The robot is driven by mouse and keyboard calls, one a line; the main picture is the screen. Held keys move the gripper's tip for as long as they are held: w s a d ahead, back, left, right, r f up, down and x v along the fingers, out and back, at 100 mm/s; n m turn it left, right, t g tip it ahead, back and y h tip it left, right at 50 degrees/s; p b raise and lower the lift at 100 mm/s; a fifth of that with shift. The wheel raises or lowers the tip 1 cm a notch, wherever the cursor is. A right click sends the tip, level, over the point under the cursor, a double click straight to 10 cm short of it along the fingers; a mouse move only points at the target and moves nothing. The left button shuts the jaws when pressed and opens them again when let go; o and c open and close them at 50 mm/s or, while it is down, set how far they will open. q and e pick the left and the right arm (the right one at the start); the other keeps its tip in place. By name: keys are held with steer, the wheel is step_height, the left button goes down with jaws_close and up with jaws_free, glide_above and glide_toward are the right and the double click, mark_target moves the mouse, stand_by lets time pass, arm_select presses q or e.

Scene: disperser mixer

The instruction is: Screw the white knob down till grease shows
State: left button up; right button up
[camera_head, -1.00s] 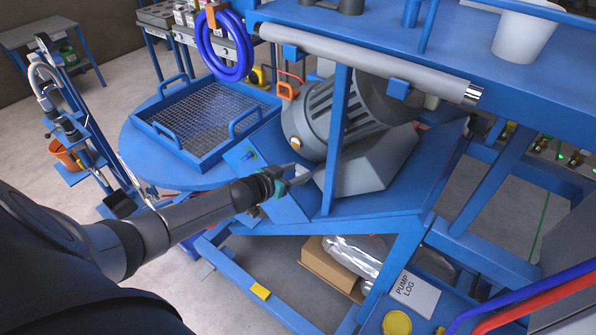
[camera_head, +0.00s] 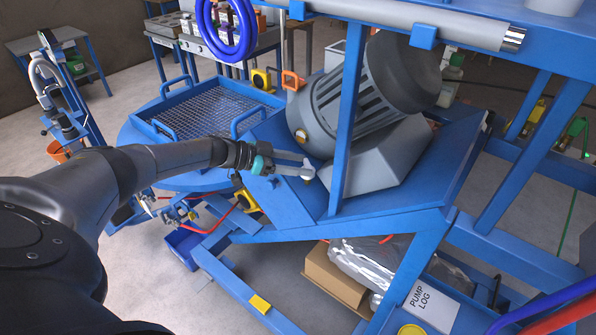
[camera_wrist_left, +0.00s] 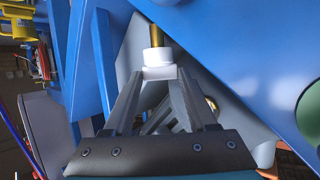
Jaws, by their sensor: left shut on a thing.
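The white knob (camera_wrist_left: 154,62) sits on a brass stem (camera_wrist_left: 160,36) in the left wrist view. In the head view the knob (camera_head: 307,172) shows small and pale at the blue sloped plate below the grey motor. My left gripper (camera_head: 303,170) reaches in from the left with its fingers around the knob. In the left wrist view the tips of the gripper (camera_wrist_left: 158,74) are shut on the knob's near part. The fingers hide some of the knob. I see no grease clearly. My right gripper is not in view.
The grey motor (camera_head: 345,98) stands just behind the knob, and a blue upright post (camera_head: 349,125) rises close to the right. A blue mesh tray (camera_head: 208,112) lies at the back left.

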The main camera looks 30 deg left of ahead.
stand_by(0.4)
arm_select(q)
steer(key=o, duration=1.4)
steer(key=shift+c, duration=0.2)
steer(key=v, duration=1.5)
steer(key=shift+r+p, duration=0.15)
steer(key=shift+p, duration=0.3)
steer(key=shift+w, duration=0.1)
